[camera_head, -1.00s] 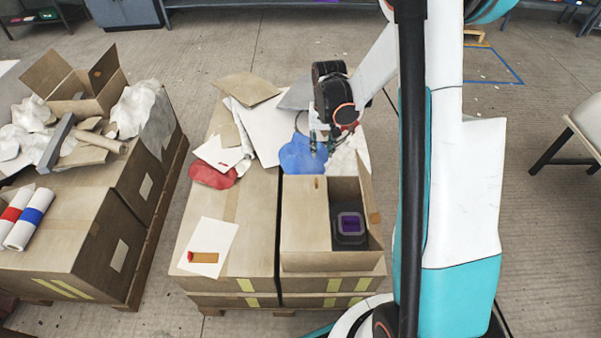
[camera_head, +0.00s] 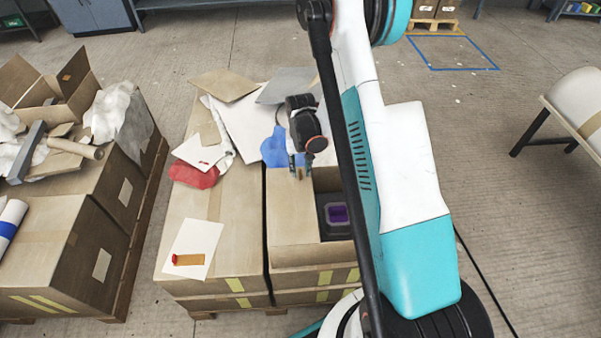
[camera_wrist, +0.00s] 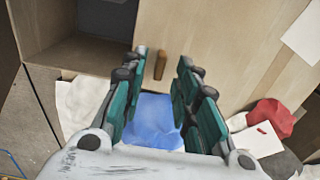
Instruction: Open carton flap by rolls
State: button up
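A carton (camera_head: 290,255) stands on the right half of the middle stack. Its left flap (camera_head: 290,205) lies flat over the left of the opening, with a small brown tab (camera_wrist: 160,65) near its far edge. The right half is uncovered and shows a dark box with a purple top (camera_head: 337,214) inside. My gripper (camera_head: 299,168) is over the far edge of this flap. In the wrist view my gripper (camera_wrist: 160,88) is open, with the tab between and just beyond its fingers. I cannot tell whether a finger touches it. My arm hides the carton's right side.
A blue cloth (camera_head: 274,148), a red cloth (camera_head: 194,175) and loose sheets lie behind and left of the carton. On the left stack are a banded roll (camera_head: 10,222) and an open carton (camera_head: 40,88). Open floor lies to the right, with a chair (camera_head: 575,115).

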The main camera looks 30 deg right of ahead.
jog(key=shift+f, duration=0.95)
grip_shut()
jog(key=shift+d+r, duration=0.1)
